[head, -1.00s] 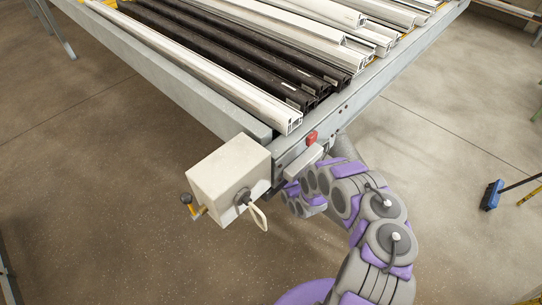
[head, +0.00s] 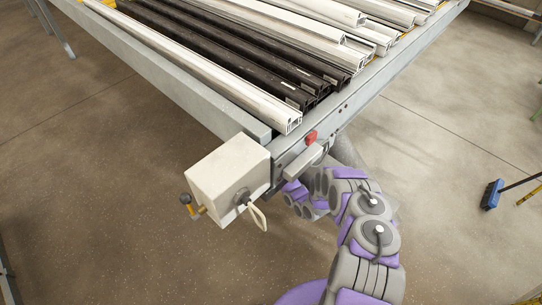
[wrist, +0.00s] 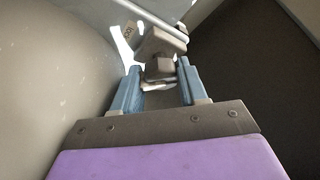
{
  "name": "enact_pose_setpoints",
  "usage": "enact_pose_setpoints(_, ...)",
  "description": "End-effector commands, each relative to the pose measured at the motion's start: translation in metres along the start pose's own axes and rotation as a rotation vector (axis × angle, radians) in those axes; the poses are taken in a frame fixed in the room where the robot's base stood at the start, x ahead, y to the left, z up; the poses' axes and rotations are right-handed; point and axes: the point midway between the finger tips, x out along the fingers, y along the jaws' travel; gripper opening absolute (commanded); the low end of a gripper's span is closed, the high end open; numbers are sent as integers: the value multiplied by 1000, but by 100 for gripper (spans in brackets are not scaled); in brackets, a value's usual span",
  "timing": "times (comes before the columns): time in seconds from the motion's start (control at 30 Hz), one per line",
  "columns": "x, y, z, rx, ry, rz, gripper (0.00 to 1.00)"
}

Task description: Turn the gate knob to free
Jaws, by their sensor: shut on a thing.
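In the wrist view, the two blue fingers of my gripper (wrist: 159,68) are on either side of a small grey knob (wrist: 164,66) and shut on it. The knob sits below a larger grey block, and a pale label with dark, hard-to-read lettering (wrist: 129,31) is beside it.
A pale box (head: 222,180) with a cord loop and an orange-and-black handle (head: 190,204) is fixed at the bench corner, left of my gripper. A red piece (head: 311,137) sits on the end rail. White and black profiles (head: 235,60) lie on the bench. Floor right is open near my arm.

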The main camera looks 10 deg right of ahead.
Motion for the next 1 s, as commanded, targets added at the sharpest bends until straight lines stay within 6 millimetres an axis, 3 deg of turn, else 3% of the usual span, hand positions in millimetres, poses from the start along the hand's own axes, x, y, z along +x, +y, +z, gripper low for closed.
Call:
enact_pose_setpoints(0.43,0,0,-2,-11,5,-4,12)
enact_pose_setpoints(0.47,0,0,-2,-11,5,-4,44)
enact_pose_setpoints(0.6,0,1,-1,-10,3,-3,58)
enact_pose_setpoints(1.0,-8,2,0,-9,-1,-1,60)
